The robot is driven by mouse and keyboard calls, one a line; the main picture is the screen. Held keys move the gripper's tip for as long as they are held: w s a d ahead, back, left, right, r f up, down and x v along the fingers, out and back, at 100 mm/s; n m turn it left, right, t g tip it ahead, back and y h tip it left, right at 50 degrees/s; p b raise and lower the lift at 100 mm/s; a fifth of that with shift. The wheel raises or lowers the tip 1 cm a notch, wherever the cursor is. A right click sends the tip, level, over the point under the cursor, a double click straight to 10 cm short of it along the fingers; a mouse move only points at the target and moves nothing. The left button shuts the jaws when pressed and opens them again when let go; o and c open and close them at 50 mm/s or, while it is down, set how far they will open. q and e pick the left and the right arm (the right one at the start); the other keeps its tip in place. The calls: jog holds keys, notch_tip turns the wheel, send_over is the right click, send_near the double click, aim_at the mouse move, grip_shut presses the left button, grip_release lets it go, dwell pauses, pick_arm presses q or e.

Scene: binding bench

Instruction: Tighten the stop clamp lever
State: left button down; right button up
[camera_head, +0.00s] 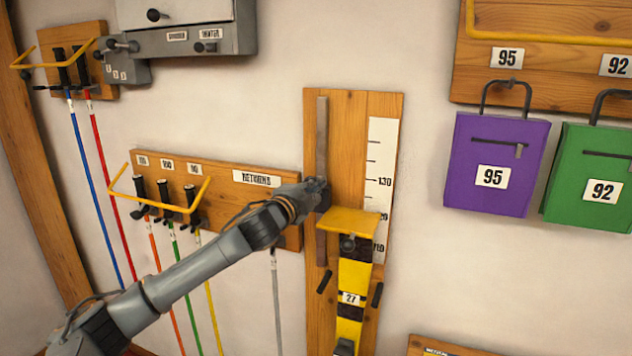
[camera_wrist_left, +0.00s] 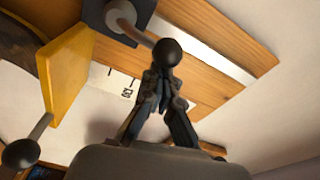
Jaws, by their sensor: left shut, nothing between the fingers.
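The clamp lever, a grey rod with a black ball knob (camera_wrist_left: 167,52), comes from a dark clamp block (camera_wrist_left: 138,12) with a round metal hub in the left wrist view. My left gripper (camera_wrist_left: 158,80) is shut and empty, its fingertips right at the ball knob; I cannot tell if they touch it. In the head view my left gripper (camera_head: 318,188) is at the metal rail, just above the yellow stop plate (camera_head: 350,220), and the lever is hidden there. The yellow plate also shows in the left wrist view (camera_wrist_left: 62,75). My right gripper is not in view.
A second ball knob (camera_wrist_left: 20,153) shows beyond the yellow plate. A white scale (camera_head: 382,150) is on the wooden board right of the rail. The returns rack (camera_head: 225,175) with hanging rods is to the left; purple (camera_head: 497,150) and green (camera_head: 590,170) pouches hang right.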

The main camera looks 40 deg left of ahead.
pick_arm(q)
jog(key=shift+w+d, duration=0.15)
jog(key=shift+w, duration=0.05)
jog(key=shift+s, duration=0.1)
jog(key=shift+a+n+b, duration=0.25)
jog(key=shift+n+b, duration=0.2)
jog(key=shift+n, duration=0.45)
